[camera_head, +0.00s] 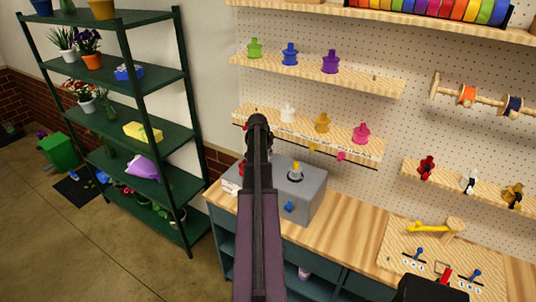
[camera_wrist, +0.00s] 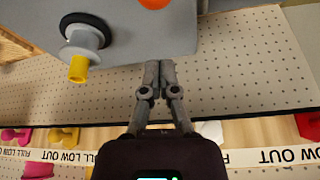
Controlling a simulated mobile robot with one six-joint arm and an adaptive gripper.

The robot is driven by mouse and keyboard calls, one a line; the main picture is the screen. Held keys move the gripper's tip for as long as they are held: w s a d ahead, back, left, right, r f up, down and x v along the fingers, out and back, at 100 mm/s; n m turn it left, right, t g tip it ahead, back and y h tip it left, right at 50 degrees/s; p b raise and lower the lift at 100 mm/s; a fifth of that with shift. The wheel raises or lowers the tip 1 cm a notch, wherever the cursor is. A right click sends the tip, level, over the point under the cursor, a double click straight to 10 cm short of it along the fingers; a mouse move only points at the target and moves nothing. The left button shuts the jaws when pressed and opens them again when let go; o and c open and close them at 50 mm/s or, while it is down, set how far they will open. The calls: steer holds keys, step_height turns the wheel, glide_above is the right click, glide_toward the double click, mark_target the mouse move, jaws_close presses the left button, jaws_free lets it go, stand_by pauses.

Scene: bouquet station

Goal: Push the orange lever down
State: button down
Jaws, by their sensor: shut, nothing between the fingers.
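The grey box (camera_head: 305,190) stands on the wooden counter, with a yellow-topped post on it and a blue knob on its front. In the wrist view the grey box (camera_wrist: 125,35) fills the upper left. A rounded orange part (camera_wrist: 155,3), which looks like the lever's end, is cut off by the top edge. My gripper (camera_wrist: 159,64) is shut and empty, its tips at the box's edge below the orange part; I cannot tell whether they touch the box. In the head view my arm hides the fingers and part of the box, and I cannot make out the lever.
The yellow-tipped post (camera_wrist: 78,66) with a black ring stands left of my fingers. A pegboard shelf (camera_head: 310,135) with several coloured pieces is behind the box. A green rack (camera_head: 130,130) stands left.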

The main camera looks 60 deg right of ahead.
steer(key=shift+b+x, duration=0.6)
steer(key=shift+x, duration=0.35)
steer(key=shift+a+f, duration=0.1)
steer(key=shift+a, duration=0.2)
steer(key=shift+w+a, duration=0.25)
steer(key=shift+a, duration=0.55)
steer(key=shift+w+a, duration=0.25)
steer(key=shift+a, duration=0.6)
